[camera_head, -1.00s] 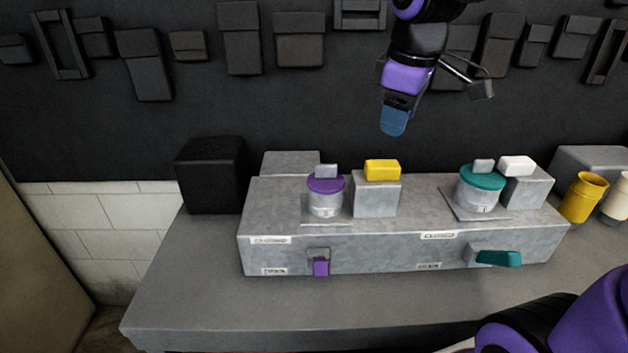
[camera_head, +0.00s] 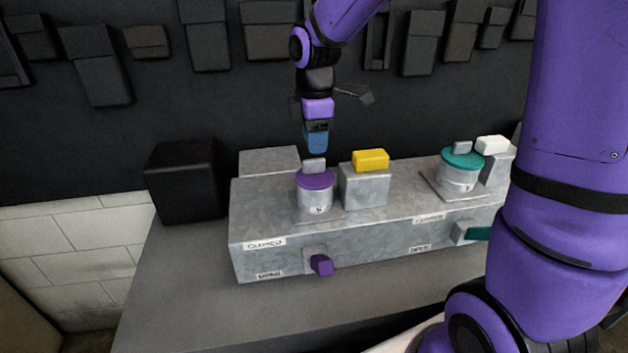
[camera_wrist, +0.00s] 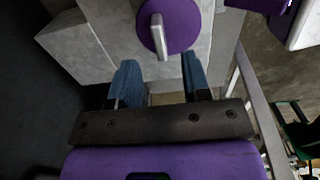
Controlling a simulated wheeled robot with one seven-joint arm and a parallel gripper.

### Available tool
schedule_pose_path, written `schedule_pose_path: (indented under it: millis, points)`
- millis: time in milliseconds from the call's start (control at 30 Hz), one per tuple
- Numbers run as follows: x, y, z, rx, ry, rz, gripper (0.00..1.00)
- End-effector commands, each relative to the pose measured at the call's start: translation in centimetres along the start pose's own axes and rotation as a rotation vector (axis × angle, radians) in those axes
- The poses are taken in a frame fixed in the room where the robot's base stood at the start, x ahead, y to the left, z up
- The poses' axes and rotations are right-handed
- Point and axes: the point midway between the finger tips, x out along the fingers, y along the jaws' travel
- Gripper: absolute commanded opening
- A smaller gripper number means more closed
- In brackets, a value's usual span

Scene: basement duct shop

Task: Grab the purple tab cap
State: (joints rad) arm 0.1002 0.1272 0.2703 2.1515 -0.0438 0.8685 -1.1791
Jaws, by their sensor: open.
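The purple tab cap (camera_head: 315,180) is a round purple lid with an upright grey tab (camera_head: 314,165). It sits on a short grey cylinder (camera_head: 314,202) on top of a long grey metal box. My gripper (camera_head: 316,151) points down just above the tab, its blue fingers open and empty. In the wrist view the purple cap (camera_wrist: 180,25) and its pale tab (camera_wrist: 157,36) lie beyond the fingertips of my gripper (camera_wrist: 158,62). The tab lines up with the gap between the fingers. I cannot tell from the head view how far the fingertips are from the tab.
A yellow block (camera_head: 371,159) on a grey block (camera_head: 363,188) stands close right of the cap. A teal cap (camera_head: 463,160) and white block (camera_head: 492,145) are farther right. A purple lever (camera_head: 322,265) sticks out of the box's front (camera_head: 370,246). A black box (camera_head: 187,181) stands left.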

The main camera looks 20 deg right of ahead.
Motion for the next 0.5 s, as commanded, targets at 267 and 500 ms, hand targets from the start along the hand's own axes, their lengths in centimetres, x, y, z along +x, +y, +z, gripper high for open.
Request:
schedule_pose_path:
  millis: [267,500]
  points:
    - [2.1,0.0,-0.1,0.000,-0.001,-0.003,0.44]
    - [5.2,0.1,-0.2,0.000,0.000,-0.001,0.44]
